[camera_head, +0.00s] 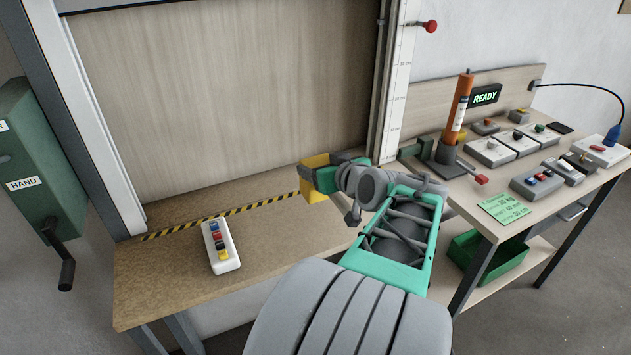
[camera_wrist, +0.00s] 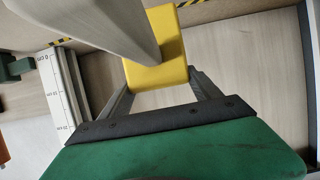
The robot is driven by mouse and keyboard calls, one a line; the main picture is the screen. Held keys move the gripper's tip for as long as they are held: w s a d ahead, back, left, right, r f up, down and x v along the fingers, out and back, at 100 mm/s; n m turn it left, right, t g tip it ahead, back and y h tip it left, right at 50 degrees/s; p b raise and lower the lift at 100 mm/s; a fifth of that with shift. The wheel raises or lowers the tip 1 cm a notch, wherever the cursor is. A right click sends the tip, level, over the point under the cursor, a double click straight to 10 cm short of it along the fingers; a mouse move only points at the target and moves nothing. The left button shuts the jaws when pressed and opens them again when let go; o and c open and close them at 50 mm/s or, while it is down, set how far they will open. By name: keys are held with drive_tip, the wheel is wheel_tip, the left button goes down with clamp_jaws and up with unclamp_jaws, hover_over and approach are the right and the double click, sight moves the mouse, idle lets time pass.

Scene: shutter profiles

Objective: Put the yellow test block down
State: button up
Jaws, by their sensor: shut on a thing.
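The yellow test block (camera_head: 313,161) is held in my gripper (camera_head: 320,176) near the right end of the black-and-yellow striped line, in front of the tall wooden panel. In the wrist view the yellow block (camera_wrist: 158,68) shows beside a grey finger (camera_wrist: 105,22), which covers part of it. My gripper is shut on the block. The green and grey gripper body hides part of the block and the spot below it, so I cannot tell whether it touches the bench.
The brown bench (camera_head: 185,255) has free room left of my gripper. A white button box (camera_head: 222,258) lies there. The striped line (camera_head: 225,213) runs along the panel (camera_head: 220,100). At right, a side table holds an orange cylinder (camera_head: 457,108) in a grey stand and several button boxes.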

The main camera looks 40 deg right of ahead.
drive_tip(key=f, duration=0.1)
drive_tip(key=w+f, duration=0.1)
drive_tip(key=f, duration=0.1)
drive_tip(key=w+f, duration=0.1)
drive_tip(key=f, duration=0.1)
drive_tip(key=shift+w+d, duration=0.1)
drive_tip(key=shift+f, duration=0.25)
drive_tip(key=shift+f, duration=0.1)
drive_tip(key=shift+f, duration=0.15)
drive_tip(key=o, duration=1.4)
